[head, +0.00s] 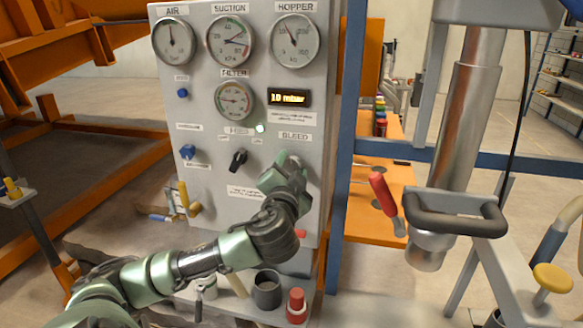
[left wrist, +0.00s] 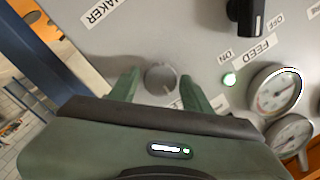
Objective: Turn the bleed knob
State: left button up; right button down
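The grey panel (head: 215,110) carries gauges, switches and a BLEED label on its lower right. The bleed knob (left wrist: 160,78) is a small round grey knob in the left wrist view. My left gripper (left wrist: 160,83) is open, with one green finger on each side of the knob and a gap to both. In the head view my left gripper (head: 287,163) is at the panel just below the BLEED label (head: 296,136) and hides the knob. My right gripper is not in view.
A black FEED switch (head: 238,160) is left of the gripper, beside a lit green lamp (head: 259,128). The display (head: 290,98) reads 10 mbar.

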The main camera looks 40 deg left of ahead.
pick_arm(q)
grip_shut()
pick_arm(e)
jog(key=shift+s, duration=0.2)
pick_arm(q)
jog(key=shift+m, duration=0.3)
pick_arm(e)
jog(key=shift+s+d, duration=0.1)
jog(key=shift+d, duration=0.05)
